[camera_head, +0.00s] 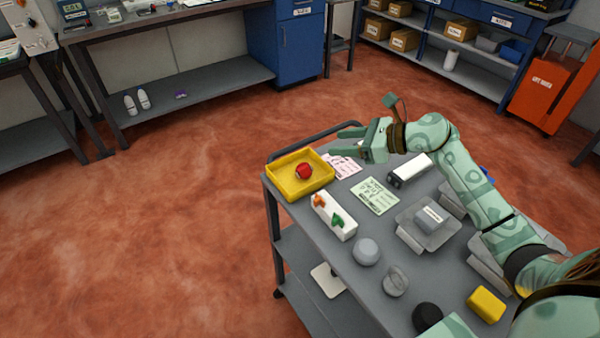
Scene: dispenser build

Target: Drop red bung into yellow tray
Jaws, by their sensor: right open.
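The red bung (304,171) lies inside the yellow tray (286,190) at the far left corner of the grey cart. My right gripper (340,149) is open and empty, just right of the tray and above the cart's far end. It is apart from the bung. My left gripper is not in view.
On the cart (376,228) are a white block with orange and green pieces (328,222), papers (380,197), a white-and-black device (408,171), grey round objects (367,251), a yellow block (486,304) and grey trays (437,233). Shelves and benches stand beyond open floor.

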